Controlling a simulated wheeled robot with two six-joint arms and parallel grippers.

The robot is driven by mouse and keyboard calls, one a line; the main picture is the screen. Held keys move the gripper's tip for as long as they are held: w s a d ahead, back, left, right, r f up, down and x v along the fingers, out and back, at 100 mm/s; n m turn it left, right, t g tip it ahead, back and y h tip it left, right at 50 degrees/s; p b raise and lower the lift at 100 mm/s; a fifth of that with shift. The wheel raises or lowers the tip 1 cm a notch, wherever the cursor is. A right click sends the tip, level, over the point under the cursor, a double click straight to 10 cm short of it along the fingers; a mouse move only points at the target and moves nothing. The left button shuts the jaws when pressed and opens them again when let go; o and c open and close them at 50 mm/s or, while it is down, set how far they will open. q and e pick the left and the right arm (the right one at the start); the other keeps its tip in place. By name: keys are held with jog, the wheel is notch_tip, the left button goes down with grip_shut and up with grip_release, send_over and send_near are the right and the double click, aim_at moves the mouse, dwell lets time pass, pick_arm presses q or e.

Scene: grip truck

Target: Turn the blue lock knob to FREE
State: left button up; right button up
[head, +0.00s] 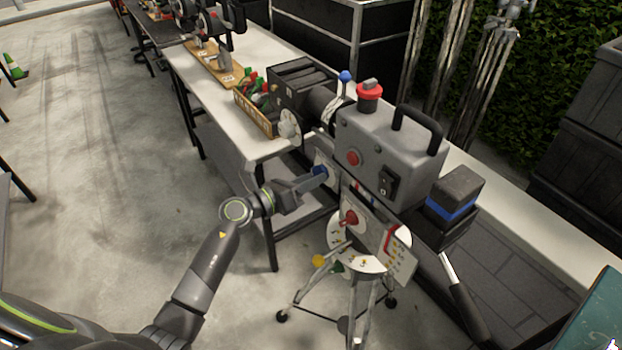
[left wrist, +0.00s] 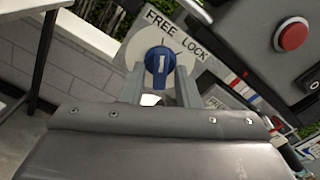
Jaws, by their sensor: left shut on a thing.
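The blue lock knob (head: 320,170) is on the side of the grey camera body (head: 385,140) on a tripod. In the left wrist view the blue knob (left wrist: 160,62) sits on a round white dial plate (left wrist: 134,52) labelled FREE on the left and LOCK on the right. Its white mark stands about upright in that view, below the gap between the two words. My left gripper (head: 314,176) reaches it from the left; in the wrist view its fingers (left wrist: 160,84) are on both sides of the knob, shut on it. My right gripper is not in view.
The tripod (head: 358,300) stands on the floor beside a long white table (head: 250,145). A red knob (head: 348,217), a red button (head: 353,157) and a black pan handle (head: 468,312) are close by. Open floor (head: 110,130) lies left.

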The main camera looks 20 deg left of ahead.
pick_arm(q)
jog(key=o, duration=0.6)
jog(key=shift+b+v, duration=2.85)
jog(key=shift+v, duration=5.9)
jog(key=shift+f, duration=0.1)
